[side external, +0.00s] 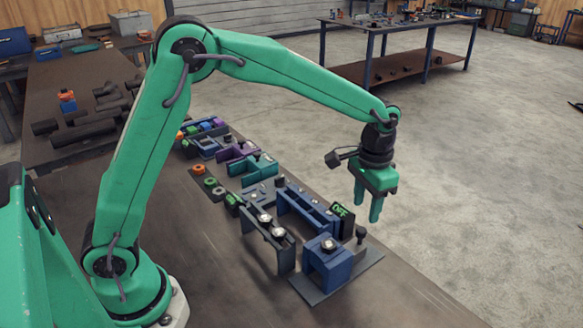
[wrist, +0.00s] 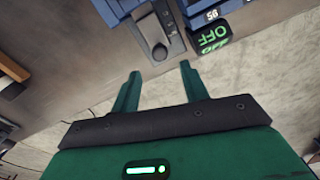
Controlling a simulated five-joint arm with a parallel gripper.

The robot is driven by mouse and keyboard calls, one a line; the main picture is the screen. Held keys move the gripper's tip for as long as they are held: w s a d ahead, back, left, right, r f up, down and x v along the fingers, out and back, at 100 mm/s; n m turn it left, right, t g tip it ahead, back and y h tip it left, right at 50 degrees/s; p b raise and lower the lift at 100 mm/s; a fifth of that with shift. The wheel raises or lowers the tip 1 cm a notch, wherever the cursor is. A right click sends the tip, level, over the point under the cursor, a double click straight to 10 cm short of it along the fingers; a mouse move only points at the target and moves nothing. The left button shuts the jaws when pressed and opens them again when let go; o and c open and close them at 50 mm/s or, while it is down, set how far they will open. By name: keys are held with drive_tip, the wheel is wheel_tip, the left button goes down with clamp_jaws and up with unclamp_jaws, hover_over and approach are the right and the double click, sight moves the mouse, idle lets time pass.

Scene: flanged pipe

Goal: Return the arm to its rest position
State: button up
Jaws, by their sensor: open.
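My gripper (side external: 376,205) is at the end of the green arm, which is stretched out to the right in the side external view. Its two green fingers point down, apart and with nothing between them. It hangs in the air above the far right edge of the table, behind the blue fixtures. In the wrist view, my gripper (wrist: 155,78) shows its fingers spread and empty, with a black lever-like part and a green "OFF" sign just beyond the fingertips.
A blue block fixture (side external: 328,262) stands on a plate near the table's front right. A green "OFF" display (side external: 341,211) is close below my gripper. A row of coloured fixtures (side external: 240,150) runs back along the table (side external: 190,255). Open floor lies to the right.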

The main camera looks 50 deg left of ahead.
drive_tip(key=shift+r, duration=0.5)
drive_tip(key=shift+r, duration=0.1)
drive_tip(key=shift+s+a+r, duration=0.15)
drive_tip(key=shift+a+r, duration=0.05)
drive_tip(key=shift+r, duration=0.05)
drive_tip(key=s+a+r+n+t, duration=0.1)
drive_tip(key=s+a+r+t, duration=0.1)
drive_tip(key=s+a+r, duration=0.45)
drive_tip(key=s+a+r+n+t, duration=0.15)
drive_tip(key=s+a+r, duration=0.25)
drive_tip(key=s, duration=0.6)
drive_tip(key=s+a+f+t, duration=0.1)
drive_tip(key=s+a+t, duration=0.1)
drive_tip(key=s, duration=0.5)
drive_tip(key=shift+s+f, duration=0.15)
drive_tip(key=shift+s, duration=0.1)
drive_tip(key=shift+n, duration=0.25)
